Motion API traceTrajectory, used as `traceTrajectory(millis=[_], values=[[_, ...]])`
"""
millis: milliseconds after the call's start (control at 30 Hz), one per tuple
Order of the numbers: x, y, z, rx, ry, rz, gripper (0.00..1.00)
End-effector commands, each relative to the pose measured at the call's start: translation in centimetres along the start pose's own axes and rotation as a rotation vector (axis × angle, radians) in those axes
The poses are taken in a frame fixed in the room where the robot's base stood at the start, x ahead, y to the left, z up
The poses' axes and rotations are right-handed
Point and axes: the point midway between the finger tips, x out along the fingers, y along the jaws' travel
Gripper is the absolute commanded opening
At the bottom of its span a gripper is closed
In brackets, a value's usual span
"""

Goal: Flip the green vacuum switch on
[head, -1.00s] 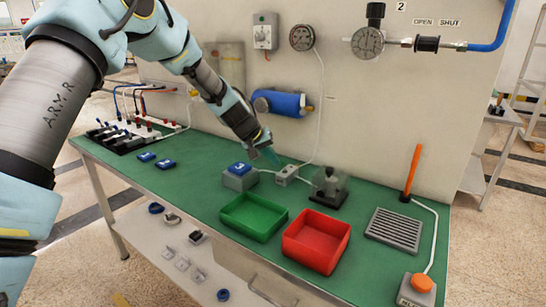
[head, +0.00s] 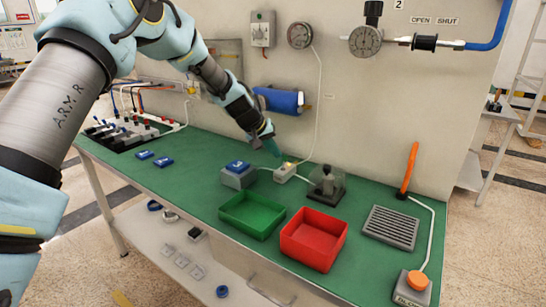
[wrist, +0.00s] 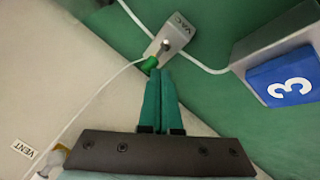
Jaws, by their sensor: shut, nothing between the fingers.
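The vacuum switch is a small grey box (head: 285,172) on the green bench, near the back wall. In the wrist view the box marked VAC (wrist: 172,38) has a green lever tip (wrist: 150,64). My gripper (head: 275,152) is just behind and left of the box in the head view. Its two teal fingers (wrist: 158,74) lie together, empty, with tips right at the green lever; I cannot tell whether they touch it. A small bright yellowish spot (head: 289,162) shows on top of the box in the head view.
A grey block with a blue top marked 3 (head: 237,170) stands left of the switch. Green (head: 252,214) and red (head: 313,240) trays lie in front. A white cable (wrist: 95,97) runs to the box.

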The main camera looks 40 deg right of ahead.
Motion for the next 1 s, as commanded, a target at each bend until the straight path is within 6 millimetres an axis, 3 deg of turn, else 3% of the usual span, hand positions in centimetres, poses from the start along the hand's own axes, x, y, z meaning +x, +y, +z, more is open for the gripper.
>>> traceTrajectory(millis=[1000], values=[[-1.4,0.6,-0.6,-0.001,0.0,-0.001,0.0]])
